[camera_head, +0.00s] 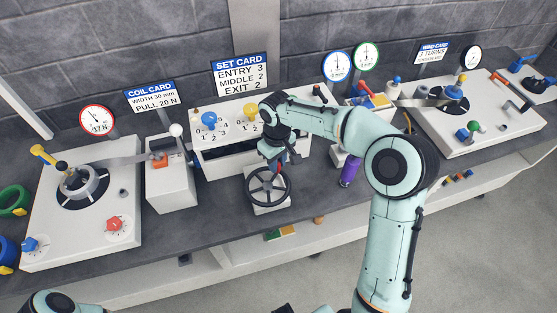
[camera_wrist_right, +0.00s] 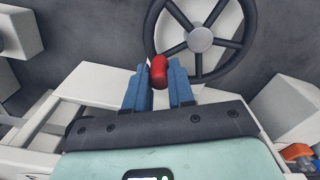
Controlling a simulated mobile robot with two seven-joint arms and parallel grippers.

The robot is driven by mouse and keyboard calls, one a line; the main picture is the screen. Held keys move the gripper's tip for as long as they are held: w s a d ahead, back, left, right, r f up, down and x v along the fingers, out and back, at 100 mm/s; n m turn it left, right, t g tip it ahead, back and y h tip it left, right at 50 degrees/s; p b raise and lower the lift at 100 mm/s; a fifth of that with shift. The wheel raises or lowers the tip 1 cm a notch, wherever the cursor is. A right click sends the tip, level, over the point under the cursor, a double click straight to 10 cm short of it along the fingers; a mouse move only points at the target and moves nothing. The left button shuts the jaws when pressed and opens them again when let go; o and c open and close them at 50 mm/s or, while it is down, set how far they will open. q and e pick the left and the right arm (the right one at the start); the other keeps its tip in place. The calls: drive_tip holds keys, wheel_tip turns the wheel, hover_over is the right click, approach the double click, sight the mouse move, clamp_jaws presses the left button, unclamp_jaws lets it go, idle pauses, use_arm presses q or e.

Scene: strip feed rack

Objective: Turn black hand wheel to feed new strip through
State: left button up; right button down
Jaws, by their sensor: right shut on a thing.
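The black hand wheel (camera_head: 268,187) stands on a white block at the front of the white feed unit (camera_head: 215,160). In the right wrist view the wheel shows its spokes and grey hub (camera_wrist_right: 201,40). A red handle knob (camera_wrist_right: 159,70) sits at the wheel's rim. My right gripper (camera_wrist_right: 160,82) has its blue fingers shut on the red knob, one on each side. In the head view my right gripper (camera_head: 279,164) is at the wheel's upper edge, partly hidden by its arm. My left gripper is not seen.
A purple cylinder (camera_head: 349,171) is right of the wheel. The left coil unit (camera_head: 112,245) and right winding unit (camera_head: 497,125) flank it. The dark bench (camera_head: 215,219) is clear left of the wheel.

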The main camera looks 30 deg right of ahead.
drive_tip(key=shift+w, duration=0.15)
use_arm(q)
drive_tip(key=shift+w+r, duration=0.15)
use_arm(e)
drive_tip(key=c, duration=1)
unclamp_jaws()
drive_tip(key=shift+o, duration=0.2)
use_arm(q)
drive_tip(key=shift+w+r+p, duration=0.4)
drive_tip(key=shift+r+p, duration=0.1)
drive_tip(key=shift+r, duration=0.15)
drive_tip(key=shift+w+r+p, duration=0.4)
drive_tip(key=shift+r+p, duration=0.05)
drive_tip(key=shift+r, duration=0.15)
use_arm(e)
wheel_tip(320, 180, up, 13)
drive_tip(key=shift+r, duration=0.2)
